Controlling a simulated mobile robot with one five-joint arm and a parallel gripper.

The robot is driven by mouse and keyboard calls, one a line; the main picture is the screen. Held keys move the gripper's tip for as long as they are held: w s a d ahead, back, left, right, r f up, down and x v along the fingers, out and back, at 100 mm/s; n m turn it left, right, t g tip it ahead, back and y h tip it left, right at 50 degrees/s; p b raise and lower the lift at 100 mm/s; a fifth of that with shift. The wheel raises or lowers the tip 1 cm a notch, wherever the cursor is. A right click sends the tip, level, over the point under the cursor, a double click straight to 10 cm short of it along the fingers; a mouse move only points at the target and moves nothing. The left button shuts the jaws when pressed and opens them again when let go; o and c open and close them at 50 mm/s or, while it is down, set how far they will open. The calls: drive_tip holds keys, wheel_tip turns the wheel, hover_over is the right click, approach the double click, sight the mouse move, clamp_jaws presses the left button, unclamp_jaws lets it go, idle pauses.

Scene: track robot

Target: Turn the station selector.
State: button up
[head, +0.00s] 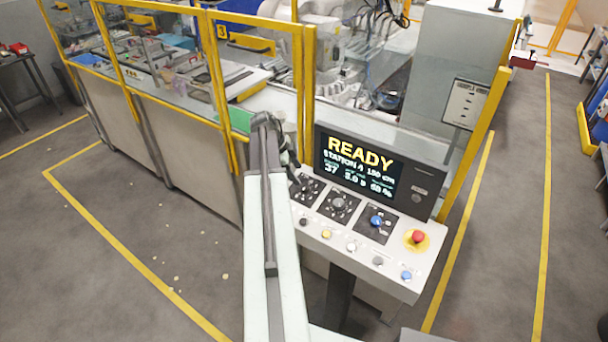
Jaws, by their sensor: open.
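A control panel (395,260) stands ahead of me, sloping and pale. It carries three dark square plates in a row, each with a knob: a left dial (303,189), a middle dial (338,204) and a right one with a blue knob (376,221). Their labels are too small to read, so I cannot tell which is the station selector. The screen (360,164) above reads READY and STATION A. My gripper (292,166) is at the panel's left end, just above the left dial and partly hiding it. It is open; I cannot tell whether it touches the dial.
A red emergency button (418,237) on a yellow base sits at the panel's right. Several small buttons (351,247) line its front. Yellow-framed guard panels (170,60) enclose the cell behind. The grey floor (120,235) is open at left.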

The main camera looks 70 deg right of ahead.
sight(305, 186)
drive_tip(key=b+x, duration=0.7)
drive_tip(key=x, duration=0.1)
drive_tip(key=shift+w+f, duration=0.1)
drive_tip(key=shift+f, duration=0.05)
clamp_jaws()
